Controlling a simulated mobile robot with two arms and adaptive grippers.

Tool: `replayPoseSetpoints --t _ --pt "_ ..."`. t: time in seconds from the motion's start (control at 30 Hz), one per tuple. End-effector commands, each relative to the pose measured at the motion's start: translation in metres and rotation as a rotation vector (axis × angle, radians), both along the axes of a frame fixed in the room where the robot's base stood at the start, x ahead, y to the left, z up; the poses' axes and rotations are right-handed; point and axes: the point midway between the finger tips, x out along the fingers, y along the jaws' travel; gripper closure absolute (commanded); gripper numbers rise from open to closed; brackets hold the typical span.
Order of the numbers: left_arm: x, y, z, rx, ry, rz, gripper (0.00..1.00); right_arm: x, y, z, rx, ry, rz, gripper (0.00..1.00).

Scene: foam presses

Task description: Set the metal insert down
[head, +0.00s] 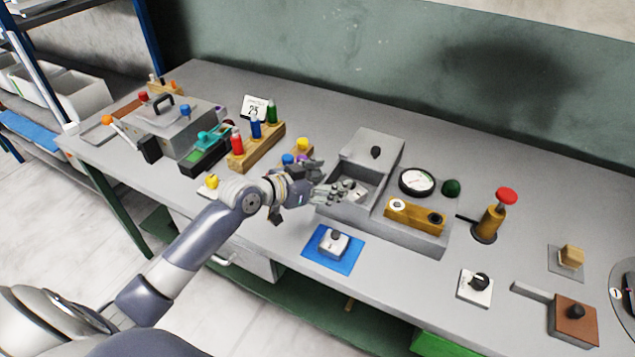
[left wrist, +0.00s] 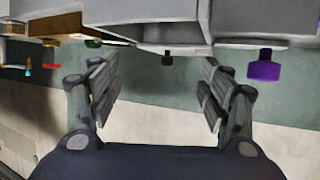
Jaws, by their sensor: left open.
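The fingers partly hide the tray's left side. My right gripper is not in view.
A round dial (head: 416,181) and a brass block (head: 414,216) sit right of the tray. A red-topped press (head: 490,216) stands farther right. A wooden rack with coloured pegs (head: 256,147) is left of the gripper. Table around the blue mat is clear.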

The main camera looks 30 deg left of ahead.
Motion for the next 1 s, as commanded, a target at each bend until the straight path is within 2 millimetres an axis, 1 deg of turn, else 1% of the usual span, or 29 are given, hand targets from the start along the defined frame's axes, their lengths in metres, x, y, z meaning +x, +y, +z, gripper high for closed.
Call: replayPoseSetpoints --t 0.03,0.1,0.3,0.83,0.93,0.97,1.0 --pt "-0.008 0.002 0.001 0.003 0.0 -0.002 0.29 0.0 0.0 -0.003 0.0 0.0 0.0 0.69" --pt "-0.015 0.007 0.005 0.002 0.0 -0.001 0.29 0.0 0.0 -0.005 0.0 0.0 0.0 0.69" --pt "-0.028 0.012 0.012 0.0 0.0 -0.001 0.29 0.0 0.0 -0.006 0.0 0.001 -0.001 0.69" --pt "-0.03 0.013 0.014 0.0 0.0 -0.001 0.29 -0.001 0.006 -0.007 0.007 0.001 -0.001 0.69" --pt "-0.036 0.008 0.006 0.005 0.02 -0.006 0.29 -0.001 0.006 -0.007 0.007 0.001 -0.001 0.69" --pt "-0.041 0.004 0.0 0.01 0.034 -0.009 0.29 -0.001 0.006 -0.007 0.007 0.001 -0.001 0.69" --pt "-0.049 -0.002 -0.01 0.021 0.06 -0.014 0.29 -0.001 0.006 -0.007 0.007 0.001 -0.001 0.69"
